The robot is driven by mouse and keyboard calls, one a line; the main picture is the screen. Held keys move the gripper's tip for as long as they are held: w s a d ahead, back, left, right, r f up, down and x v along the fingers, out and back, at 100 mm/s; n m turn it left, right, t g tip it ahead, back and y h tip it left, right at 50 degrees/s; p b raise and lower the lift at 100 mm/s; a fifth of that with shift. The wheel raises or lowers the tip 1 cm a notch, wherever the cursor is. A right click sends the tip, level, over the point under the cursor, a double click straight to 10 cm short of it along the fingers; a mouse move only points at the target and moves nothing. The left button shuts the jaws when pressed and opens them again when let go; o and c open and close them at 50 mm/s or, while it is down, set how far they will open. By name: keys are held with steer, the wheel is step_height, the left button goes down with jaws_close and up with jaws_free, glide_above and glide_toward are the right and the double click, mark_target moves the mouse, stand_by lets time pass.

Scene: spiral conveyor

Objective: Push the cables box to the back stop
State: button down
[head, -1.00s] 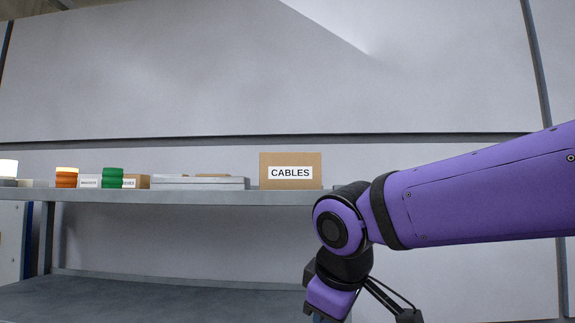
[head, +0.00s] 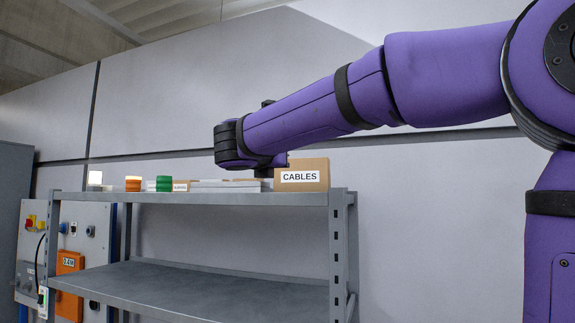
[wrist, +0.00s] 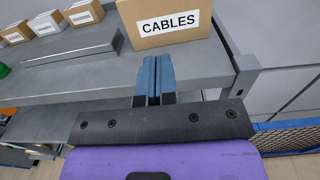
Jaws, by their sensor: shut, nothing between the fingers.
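The cables box (head: 303,175), a brown carton with a white CABLES label, stands upright at the right end of the top shelf (head: 205,198). In the wrist view the box (wrist: 140,35) is at the top, its label facing me. My gripper (wrist: 155,62) is shut and empty, its blue fingers pointing at the lower part of the box's front. The tips look very close to the box; I cannot tell whether they touch. In the head view my arm covers the area left of the box and my fingers are not clear. I cannot make out the back stop.
Flat grey pieces (head: 225,186) lie left of the box. Farther left are a green roll (head: 164,183), an orange roll (head: 133,184) and small cartons. The shelf's right post (head: 338,255) stands just beside the box. The lower shelf (head: 200,285) is bare.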

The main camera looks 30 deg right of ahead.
mark_target(297, 167)
steer(key=x, duration=1.3)
steer(key=shift+w+d+f, duration=0.1)
steer(key=shift+d, duration=0.2)
steer(key=x, duration=2.1)
steer(key=shift+d, duration=0.35)
steer(key=shift+a+f, duration=0.1)
steer(key=shift+f, duration=0.1)
